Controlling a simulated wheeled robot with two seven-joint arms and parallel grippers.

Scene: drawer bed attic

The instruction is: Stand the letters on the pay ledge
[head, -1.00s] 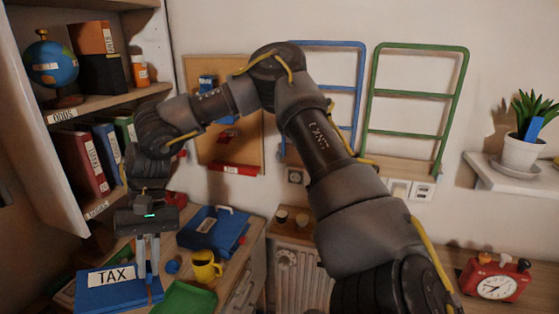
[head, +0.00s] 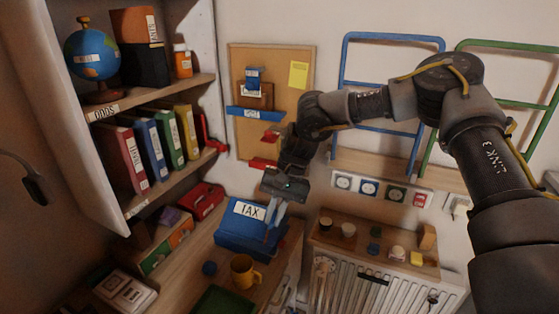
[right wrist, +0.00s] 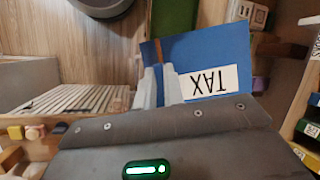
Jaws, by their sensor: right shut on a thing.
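My right gripper (head: 275,213) is shut on a flat blue piece labelled TAX (head: 236,219), above the desk. In the right wrist view both fingers (right wrist: 160,86) press together at the edge of the TAX piece (right wrist: 215,50), and a brown strip runs beside them. On the cork board (head: 298,85), a blue item and a brown item (head: 255,95) stand on a blue ledge (head: 255,113). A red ledge (head: 263,164) is below it, partly behind my arm. The ledge labels are too small to read. My left gripper is not in view.
A mustard mug (head: 243,272) and green tray (head: 222,301) are on the desk, in front of the TAX piece. A shelf (head: 160,100) with binders stands left. A radiator (head: 370,285) with small items above it is right.

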